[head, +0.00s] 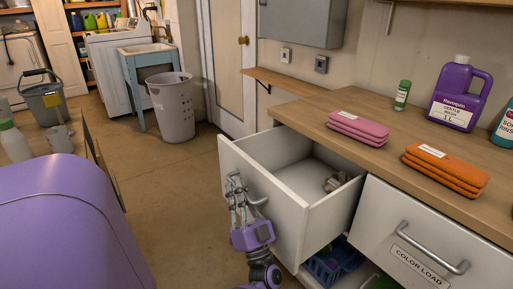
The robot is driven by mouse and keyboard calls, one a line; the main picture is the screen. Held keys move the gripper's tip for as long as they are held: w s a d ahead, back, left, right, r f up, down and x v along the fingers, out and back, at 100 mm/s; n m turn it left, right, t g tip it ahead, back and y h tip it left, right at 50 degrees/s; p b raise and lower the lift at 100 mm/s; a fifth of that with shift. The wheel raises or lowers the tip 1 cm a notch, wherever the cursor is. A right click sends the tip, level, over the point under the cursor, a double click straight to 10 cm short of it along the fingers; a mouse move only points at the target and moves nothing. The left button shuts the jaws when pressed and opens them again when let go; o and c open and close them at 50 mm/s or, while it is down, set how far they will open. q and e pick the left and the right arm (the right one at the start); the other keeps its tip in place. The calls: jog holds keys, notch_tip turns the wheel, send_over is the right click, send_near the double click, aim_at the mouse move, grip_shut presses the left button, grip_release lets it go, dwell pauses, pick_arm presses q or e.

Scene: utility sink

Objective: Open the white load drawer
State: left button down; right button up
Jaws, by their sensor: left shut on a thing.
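The white load drawer (262,185) is pulled out from the counter unit, and its inside shows from above. My left gripper (238,190) is at the drawer's front face, shut on its metal handle (258,201). The fingers partly hide the handle. Any label on the drawer's front cannot be seen. My right gripper is not in view.
The "COLOR LOAD" drawer (430,235) beside it is shut. Pink cloths (358,128), orange cloths (445,170) and a purple detergent jug (460,95) stand on the wooden counter (300,110). A blue basket (330,265) sits below. Floor (185,190) left of the drawer is clear.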

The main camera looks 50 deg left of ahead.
pick_arm(q)
jog(key=s+a+p, duration=0.1)
jog(key=s+p, duration=0.3)
jog(key=s, duration=0.9)
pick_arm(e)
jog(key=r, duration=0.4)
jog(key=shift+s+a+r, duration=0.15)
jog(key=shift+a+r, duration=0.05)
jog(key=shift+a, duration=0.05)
pick_arm(q)
jog(key=c, duration=1.8)
grip_release()
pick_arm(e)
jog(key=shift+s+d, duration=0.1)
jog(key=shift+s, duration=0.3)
